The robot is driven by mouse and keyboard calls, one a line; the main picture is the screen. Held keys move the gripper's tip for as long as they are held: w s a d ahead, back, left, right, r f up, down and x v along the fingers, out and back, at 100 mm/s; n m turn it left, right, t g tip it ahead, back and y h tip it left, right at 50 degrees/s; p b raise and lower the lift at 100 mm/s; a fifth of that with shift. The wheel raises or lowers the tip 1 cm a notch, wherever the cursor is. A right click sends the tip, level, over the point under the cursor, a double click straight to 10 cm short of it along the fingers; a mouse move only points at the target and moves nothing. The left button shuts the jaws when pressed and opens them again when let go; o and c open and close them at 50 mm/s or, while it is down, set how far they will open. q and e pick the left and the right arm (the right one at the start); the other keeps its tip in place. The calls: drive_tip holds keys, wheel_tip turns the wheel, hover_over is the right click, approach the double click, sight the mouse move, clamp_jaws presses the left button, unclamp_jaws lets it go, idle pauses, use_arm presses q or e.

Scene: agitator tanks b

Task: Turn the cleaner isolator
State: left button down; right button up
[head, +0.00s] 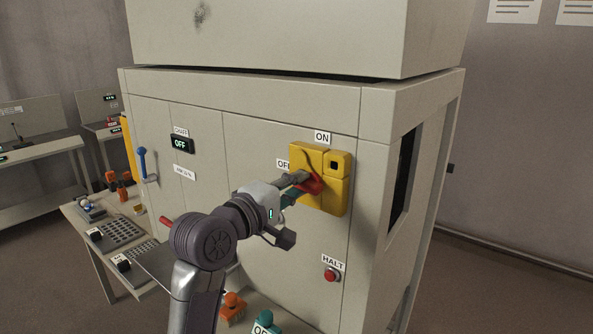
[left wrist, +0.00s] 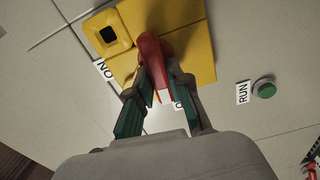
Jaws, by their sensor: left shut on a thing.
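The isolator is a yellow box (head: 336,194) on the front of a grey cabinet, with a red handle (head: 316,186) on it. An "ON" label (head: 322,137) sits above the box and a partly hidden "OFF" label (head: 283,164) is to its left. My left gripper (head: 303,184) reaches the handle from the left and front. In the left wrist view its two fingers (left wrist: 157,88) are closed on either side of the red handle (left wrist: 155,55), in front of the yellow box (left wrist: 201,58). My right gripper is not in view.
A red HALT button (head: 331,275) is below the box. A green RUN button (left wrist: 264,89) shows in the wrist view. A dark display reading "OFF" (head: 181,144) and a blue lever (head: 143,165) are further left. A side table (head: 82,215) holds small parts.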

use_arm(q)
drive_tip(key=shift+n+p, duration=0.45)
drive_tip(key=shift+n, duration=0.15)
drive_tip(key=c, duration=1.1)
unclamp_jaws()
drive_tip(key=shift+f, duration=0.1)
drive_tip(key=v, duration=1.2)
